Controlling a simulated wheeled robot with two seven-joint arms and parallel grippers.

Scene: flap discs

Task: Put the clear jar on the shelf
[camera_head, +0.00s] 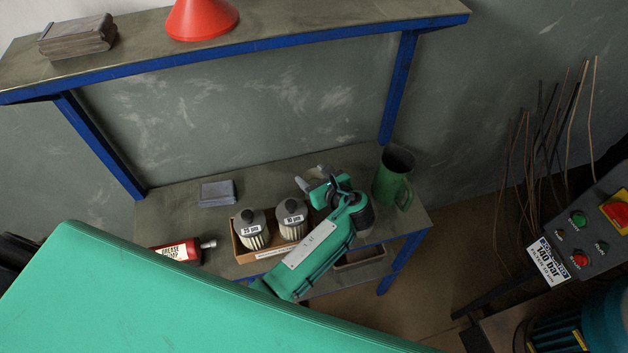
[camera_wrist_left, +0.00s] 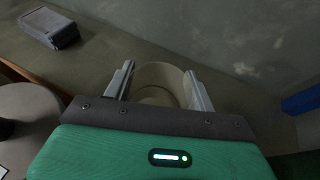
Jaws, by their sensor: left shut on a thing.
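The clear jar (camera_wrist_left: 160,80) shows in the left wrist view as a round, see-through, beige-tinted thing between the two fingers of my left gripper (camera_wrist_left: 158,86). The gripper is shut on it, with one finger on each side. In the head view my left gripper (camera_head: 313,180) is over the lower shelf (camera_head: 273,178), between the right filter and the green jug. The jar cannot be made out there. Whether its base touches the surface cannot be told. The upper shelf (camera_head: 280,25) runs above on blue supports. My right gripper is not in view.
A grey block (camera_head: 217,193) and red grease bottle (camera_head: 178,252) are further left. A red funnel (camera_head: 202,18) and dark block (camera_head: 77,36) occupy the upper shelf.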

